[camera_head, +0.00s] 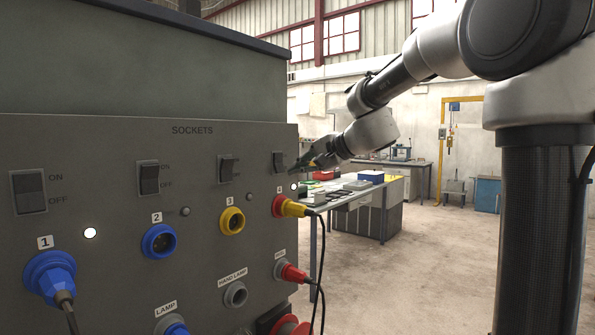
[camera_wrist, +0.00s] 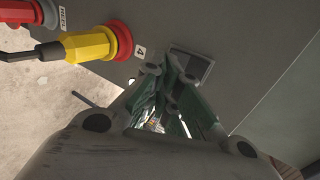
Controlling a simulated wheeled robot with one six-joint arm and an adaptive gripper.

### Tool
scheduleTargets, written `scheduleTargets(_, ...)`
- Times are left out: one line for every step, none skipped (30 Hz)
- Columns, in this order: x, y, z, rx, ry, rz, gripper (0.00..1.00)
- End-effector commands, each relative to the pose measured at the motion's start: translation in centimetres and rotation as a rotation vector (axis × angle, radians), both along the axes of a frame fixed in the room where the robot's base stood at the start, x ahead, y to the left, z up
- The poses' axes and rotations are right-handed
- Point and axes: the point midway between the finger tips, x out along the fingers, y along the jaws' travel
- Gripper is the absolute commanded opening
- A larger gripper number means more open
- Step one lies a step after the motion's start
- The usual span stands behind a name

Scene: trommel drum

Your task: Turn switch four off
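Switch four (camera_head: 279,161) is a small dark rocker switch at the right end of the row on the grey panel (camera_head: 120,135). It sits above the red and yellow plug in socket 4 (camera_head: 288,206). A white lamp (camera_head: 294,187) beside that socket is lit. My gripper (camera_head: 296,168) is at the panel's right edge, with its fingertips close to switch four. The wrist view shows the fingers (camera_wrist: 170,62) drawn together and empty, in front of the switch plate (camera_wrist: 203,66). They hide part of the switch; I cannot tell whether they touch it.
Switches one (camera_head: 28,190), two (camera_head: 149,178) and three (camera_head: 228,168) are to the left. The yellow plug (camera_wrist: 88,45) and its cable are close to my gripper. A worktable (camera_head: 385,190) stands behind; the floor at right is clear.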

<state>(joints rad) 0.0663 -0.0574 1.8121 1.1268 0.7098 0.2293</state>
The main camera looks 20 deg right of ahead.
Motion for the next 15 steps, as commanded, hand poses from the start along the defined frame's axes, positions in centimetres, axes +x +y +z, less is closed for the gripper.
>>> scheduleTargets(-0.5,-0.5,0.3,-0.001,-0.002,-0.004,0.0)
scheduleTargets(-0.8,-0.7,0.4,-0.001,-0.003,-0.002,0.0)
scheduleTargets(-1.3,-1.0,0.5,-0.001,-0.002,-0.002,0.0)
scheduleTargets(-1.6,-1.2,0.6,0.0,-0.002,-0.003,0.0)
scheduleTargets(-1.9,-1.5,0.7,-0.001,-0.001,-0.004,0.0)
scheduleTargets(-2.3,-1.8,0.9,-0.001,-0.001,-0.003,0.0)
scheduleTargets(-2.7,-2.1,1.0,-0.001,-0.001,-0.003,0.0)
scheduleTargets(-3.0,-2.4,1.1,-0.001,-0.001,-0.004,0.0)
scheduleTargets(-3.6,-2.7,1.3,-0.001,-0.001,-0.004,0.0)
scheduleTargets(-4.0,-3.0,1.5,-0.001,-0.001,-0.003,0.0)
scheduleTargets(-4.4,-3.4,1.6,-0.002,-0.001,-0.005,0.0)
scheduleTargets(-4.9,-3.7,1.8,-0.002,0.0,-0.003,0.0)
scheduleTargets(-5.3,-4.0,1.9,-0.002,0.0,-0.004,0.0)
scheduleTargets(-5.7,-4.3,2.1,-0.002,0.0,-0.004,0.0)
scheduleTargets(-6.1,-4.6,2.2,-0.002,0.001,-0.003,0.0)
